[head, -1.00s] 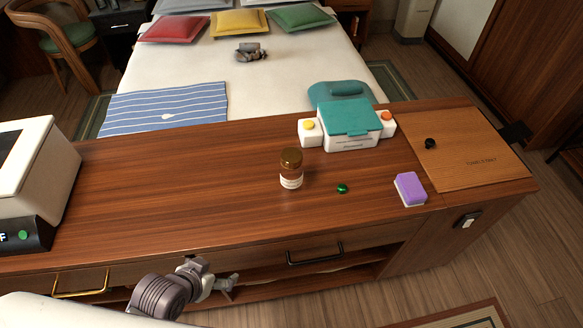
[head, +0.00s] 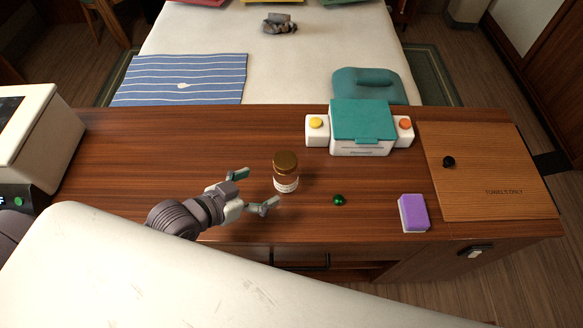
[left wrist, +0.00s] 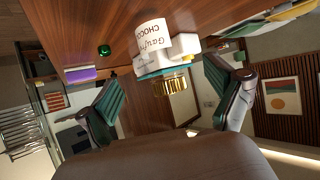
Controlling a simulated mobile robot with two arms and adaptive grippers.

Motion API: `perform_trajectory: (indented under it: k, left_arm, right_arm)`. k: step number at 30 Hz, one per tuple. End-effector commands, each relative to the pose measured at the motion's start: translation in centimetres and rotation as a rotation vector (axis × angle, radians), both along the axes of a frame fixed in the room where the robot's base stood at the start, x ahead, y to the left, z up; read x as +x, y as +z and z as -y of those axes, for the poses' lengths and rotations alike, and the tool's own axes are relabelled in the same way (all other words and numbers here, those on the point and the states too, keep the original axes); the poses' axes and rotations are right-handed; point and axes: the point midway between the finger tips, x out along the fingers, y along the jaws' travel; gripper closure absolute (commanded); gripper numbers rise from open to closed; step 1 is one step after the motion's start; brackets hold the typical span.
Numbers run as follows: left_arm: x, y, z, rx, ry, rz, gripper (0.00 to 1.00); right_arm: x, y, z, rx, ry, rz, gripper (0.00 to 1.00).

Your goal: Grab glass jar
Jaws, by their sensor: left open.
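The glass jar (head: 286,172) stands upright on the wooden counter, with a brown-gold lid and a white label. In the left wrist view the jar (left wrist: 151,34) appears upside down, its label and gold lid ahead between the fingers. My left gripper (head: 252,191) is just left of the jar, its two fingers spread apart and pointing toward it. In the left wrist view the left gripper's fingers (left wrist: 168,98) are wide open, with nothing between the tips touching them that I can see. My right gripper is not in view.
A green ball-like object (head: 338,200) and a purple sponge (head: 413,212) lie right of the jar. A white and teal box (head: 361,127) stands behind it. A wooden board (head: 487,180) lies at the right. A white appliance (head: 36,136) stands at the left.

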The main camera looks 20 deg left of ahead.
Motion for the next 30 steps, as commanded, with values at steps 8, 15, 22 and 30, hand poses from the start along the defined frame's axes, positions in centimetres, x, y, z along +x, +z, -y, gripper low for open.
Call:
perform_trajectory:
  k: [8,15,22,30]
  left_arm:
    - [3.6,-2.2,1.9,0.0,0.002,0.001,0.08]
    - [4.9,-3.3,2.7,0.001,0.001,-0.002,0.08]
    - [7.3,-5.2,4.0,0.0,0.001,-0.001,0.08]
    - [7.7,-5.6,4.3,0.002,0.0,0.0,0.08]
  right_arm:
    - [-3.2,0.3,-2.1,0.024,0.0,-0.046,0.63]
    - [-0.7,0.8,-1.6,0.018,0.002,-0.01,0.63]
    - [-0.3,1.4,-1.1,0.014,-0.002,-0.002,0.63]
    - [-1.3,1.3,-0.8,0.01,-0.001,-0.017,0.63]
